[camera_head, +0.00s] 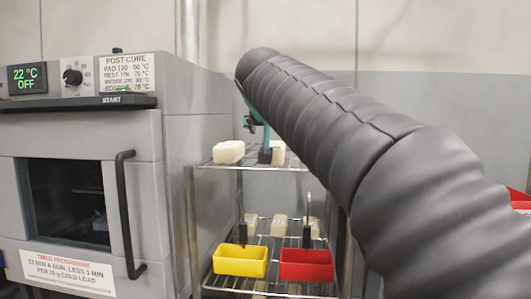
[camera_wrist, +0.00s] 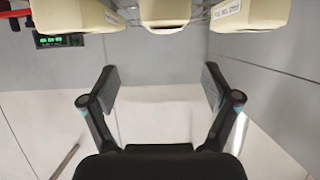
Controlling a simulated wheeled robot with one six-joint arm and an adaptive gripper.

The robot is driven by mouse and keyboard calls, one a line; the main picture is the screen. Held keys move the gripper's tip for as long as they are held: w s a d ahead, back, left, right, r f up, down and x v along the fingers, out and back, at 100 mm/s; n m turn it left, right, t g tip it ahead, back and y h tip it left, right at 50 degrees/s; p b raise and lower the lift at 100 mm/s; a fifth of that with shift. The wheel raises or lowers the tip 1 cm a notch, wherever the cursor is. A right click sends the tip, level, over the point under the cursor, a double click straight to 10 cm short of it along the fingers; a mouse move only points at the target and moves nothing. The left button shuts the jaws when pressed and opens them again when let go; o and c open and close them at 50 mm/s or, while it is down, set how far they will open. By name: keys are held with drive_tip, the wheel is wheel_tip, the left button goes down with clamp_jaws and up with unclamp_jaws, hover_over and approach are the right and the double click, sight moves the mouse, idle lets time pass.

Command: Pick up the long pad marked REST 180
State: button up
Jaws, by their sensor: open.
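Cream pads stand on the upper wire shelf in the head view: a left pad (camera_head: 229,152) and a right pad (camera_head: 278,150) partly hidden by my gripper. In the wrist view a left pad (camera_wrist: 75,14), a middle pad (camera_wrist: 163,12) and a right pad (camera_wrist: 238,14) are cut off by the top edge.
The wire rack (camera_head: 190,215) stands right of a grey oven (camera_head: 180,190) with a black door handle (camera_head: 125,210). Its lower shelf holds a yellow bin (camera_head: 240,261), a red bin (camera_head: 306,265) and more pale blocks. A red object (camera_head: 520,198) shows at the right edge.

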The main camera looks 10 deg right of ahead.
approach(274, 142)
drive_tip(key=x, duration=0.4)
drive_tip(key=shift+s+d+f, duration=0.1)
drive_tip(key=shift+s+d, duration=0.1)
drive_tip(key=shift+d, duration=0.2)
drive_tip(key=shift+a+p+x, duration=0.2)
drive_tip(key=shift+p+x, duration=0.15)
drive_tip(key=shift+x, duration=1)
drive_tip(key=shift+a+p+x, duration=0.15)
drive_tip(key=shift+p+x, duration=0.2)
drive_tip(key=shift+x, duration=1)
drive_tip(key=c, duration=1.3)
